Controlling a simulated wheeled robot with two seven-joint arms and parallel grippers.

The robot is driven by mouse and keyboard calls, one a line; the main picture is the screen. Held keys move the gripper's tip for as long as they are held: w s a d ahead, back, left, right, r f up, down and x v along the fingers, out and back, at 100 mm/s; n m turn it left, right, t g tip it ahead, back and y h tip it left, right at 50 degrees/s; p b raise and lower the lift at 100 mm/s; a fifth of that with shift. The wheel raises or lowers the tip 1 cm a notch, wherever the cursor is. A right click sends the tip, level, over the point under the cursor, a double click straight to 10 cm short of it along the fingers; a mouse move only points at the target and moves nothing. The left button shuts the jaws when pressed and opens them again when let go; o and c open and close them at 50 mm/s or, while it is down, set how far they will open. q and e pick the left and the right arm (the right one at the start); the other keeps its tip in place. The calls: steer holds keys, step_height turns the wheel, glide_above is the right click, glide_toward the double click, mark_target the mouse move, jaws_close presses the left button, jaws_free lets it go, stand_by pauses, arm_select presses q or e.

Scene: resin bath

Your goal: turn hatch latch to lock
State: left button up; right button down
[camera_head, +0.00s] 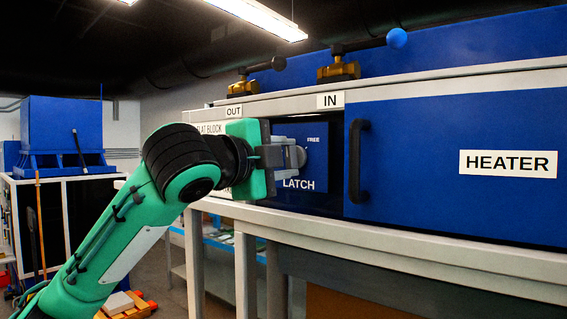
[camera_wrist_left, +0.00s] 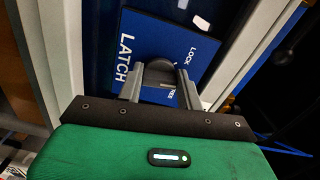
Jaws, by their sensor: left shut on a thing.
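The blue latch panel (camera_head: 316,160), lettered LATCH and FREE, sits in the recess at the left of the blue cabinet front. It also shows in the left wrist view (camera_wrist_left: 143,35), where LOCK is readable and another word is partly covered. In the left wrist view the two fingers (camera_wrist_left: 160,88) close around the knob (camera_wrist_left: 160,70) from both sides. The fingers hide part of the knob, so its exact pointing direction is hard to tell. My right gripper is out of view.
A blue door with a HEATER label (camera_head: 508,163) and a black vertical handle (camera_head: 356,160) stands right of the latch. Two brass valves (camera_head: 338,72) with lever handles sit on top, above the OUT and IN labels. A pale ledge (camera_head: 400,245) runs below the cabinet.

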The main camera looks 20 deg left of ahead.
arm_select(q)
steer(key=n+b, duration=0.1)
steer(key=n, duration=0.3)
steer(key=shift+f, duration=0.15)
steer(key=shift+n+b, duration=0.7)
steer(key=shift+n, duration=1)
steer(key=o, duration=1)
steer(key=shift+d, duration=0.1)
steer(key=b+v, duration=0.5)
steer(key=v, duration=0.8)
steer(key=shift+s, duration=0.35)
